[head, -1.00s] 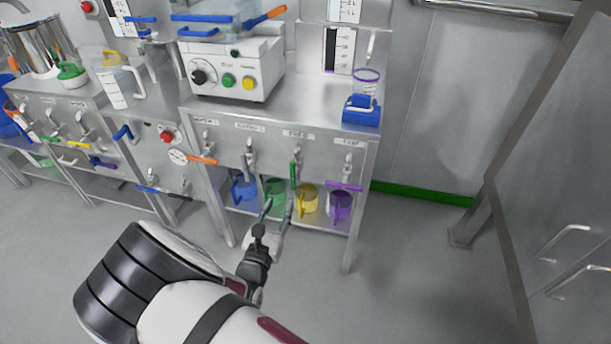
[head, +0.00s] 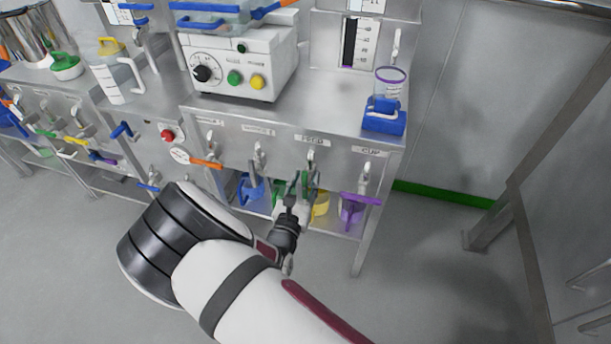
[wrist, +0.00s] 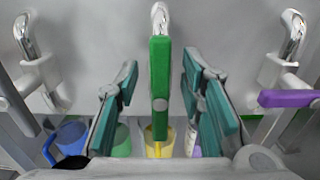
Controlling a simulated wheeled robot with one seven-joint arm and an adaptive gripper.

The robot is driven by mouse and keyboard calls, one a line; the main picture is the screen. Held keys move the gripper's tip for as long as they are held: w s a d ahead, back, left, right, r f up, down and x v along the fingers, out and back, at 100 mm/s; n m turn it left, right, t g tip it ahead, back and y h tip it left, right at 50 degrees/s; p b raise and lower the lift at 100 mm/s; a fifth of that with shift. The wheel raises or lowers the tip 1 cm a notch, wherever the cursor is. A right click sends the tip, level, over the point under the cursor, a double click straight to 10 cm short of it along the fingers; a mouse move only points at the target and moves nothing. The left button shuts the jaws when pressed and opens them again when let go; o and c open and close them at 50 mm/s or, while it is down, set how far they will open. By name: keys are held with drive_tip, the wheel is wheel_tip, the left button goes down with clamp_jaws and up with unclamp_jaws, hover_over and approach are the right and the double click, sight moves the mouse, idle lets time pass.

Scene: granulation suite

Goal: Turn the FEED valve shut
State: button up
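The FEED valve (head: 309,178) is on the front panel of the steel bench, below its FEED label (head: 313,141). Its green lever hangs vertically. In the wrist view the green lever (wrist: 160,88) stands upright in the middle, under a chrome spout. My gripper (head: 299,186) is at the lever. In the wrist view my gripper's (wrist: 163,100) teal-padded fingers are spread to the left and right of the lever, with a visible gap on each side. In the head view my gripper partly hides the lever.
A purple lever (head: 360,199) lies crosswise on the tap to the right, and an orange lever (head: 206,164) is farther left. Blue, green, yellow (head: 320,205) and purple (head: 351,211) cups stand on the shelf below.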

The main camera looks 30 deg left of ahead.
drive_tip(key=shift+c, duration=0.6)
clamp_jaws()
drive_tip(key=m, duration=0.4)
drive_tip(key=shift+d+f+m, duration=0.15)
drive_tip(key=shift+d+m, duration=0.1)
drive_tip(key=shift+m, duration=0.15)
drive_tip(key=m+b, duration=0.1)
drive_tip(key=m, duration=0.1)
drive_tip(key=m+b, duration=0.1)
drive_tip(key=m, duration=0.1)
drive_tip(key=shift+w+d+f, duration=0.1)
drive_tip(key=shift+d+f, duration=0.1)
drive_tip(key=shift+d+f+m+b, duration=0.15)
drive_tip(key=shift+m+b, duration=0.75)
drive_tip(key=shift+m, duration=0.6)
drive_tip(key=shift+f+m+b, duration=0.15)
drive_tip(key=shift+m+b, duration=0.8)
drive_tip(key=shift+m, duration=0.55)
drive_tip(key=shift+d+f+m+b, duration=0.15)
drive_tip(key=shift+m+b, duration=0.75)
drive_tip(key=shift+m, duration=0.6)
drive_tip(key=shift+a, duration=0.1)
